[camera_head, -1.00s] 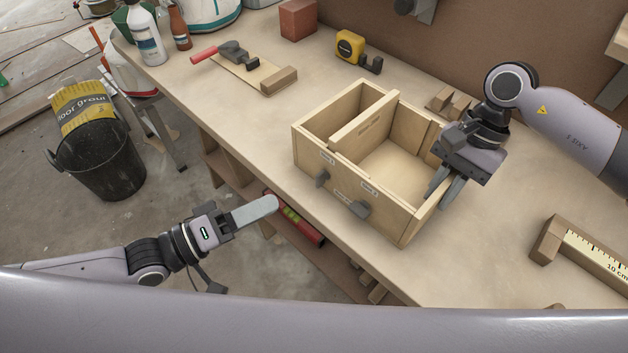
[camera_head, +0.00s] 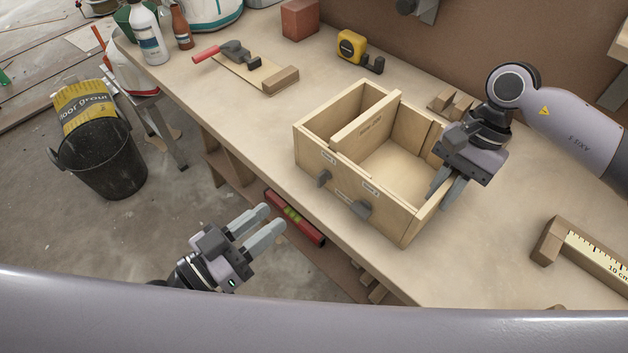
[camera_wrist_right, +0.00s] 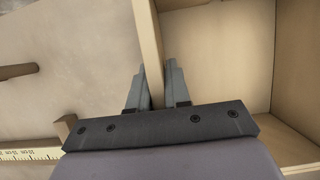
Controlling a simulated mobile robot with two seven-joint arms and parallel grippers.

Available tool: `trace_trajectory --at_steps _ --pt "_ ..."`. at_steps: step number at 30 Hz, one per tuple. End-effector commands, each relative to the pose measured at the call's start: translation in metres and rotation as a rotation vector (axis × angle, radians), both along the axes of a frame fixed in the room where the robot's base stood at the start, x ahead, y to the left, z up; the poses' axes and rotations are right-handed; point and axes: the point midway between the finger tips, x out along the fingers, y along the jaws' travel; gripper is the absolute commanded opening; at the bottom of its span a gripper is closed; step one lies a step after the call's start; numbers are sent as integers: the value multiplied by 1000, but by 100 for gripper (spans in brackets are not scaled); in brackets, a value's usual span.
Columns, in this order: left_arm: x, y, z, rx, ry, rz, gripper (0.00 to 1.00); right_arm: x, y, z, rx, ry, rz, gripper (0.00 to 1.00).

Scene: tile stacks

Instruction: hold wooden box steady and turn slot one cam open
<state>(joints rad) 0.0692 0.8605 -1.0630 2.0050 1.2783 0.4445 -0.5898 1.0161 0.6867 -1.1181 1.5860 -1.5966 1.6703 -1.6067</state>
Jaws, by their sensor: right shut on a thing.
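The wooden box (camera_head: 362,212) stands on the workbench, open at the top and split into two compartments by a divider. My left gripper (camera_head: 266,222) is open and empty, in front of the bench edge, left of and apart from the cams.
A red level (camera_head: 294,217) lies below the bench edge near my left gripper. A yellow tape measure (camera_head: 351,45), a red block (camera_head: 299,19) and a red-handled tool (camera_head: 235,52) are behind. A ruler block (camera_head: 580,252) lies at right.

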Motion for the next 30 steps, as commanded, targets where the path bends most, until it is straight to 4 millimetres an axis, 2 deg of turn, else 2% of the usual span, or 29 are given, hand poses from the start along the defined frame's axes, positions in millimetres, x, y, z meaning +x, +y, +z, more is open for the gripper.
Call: trace_trajectory --at_steps 8,13,30 --pt "-4 1 -2 105 -74 33 34 1 0 1 2 -3 0 0" --pt "3 -4 -2 116 -85 38 34 1 0 1 2 -3 -1 0" --pt "75 -67 -2 116 -85 36 34 1 0 1 2 -3 -1 0"
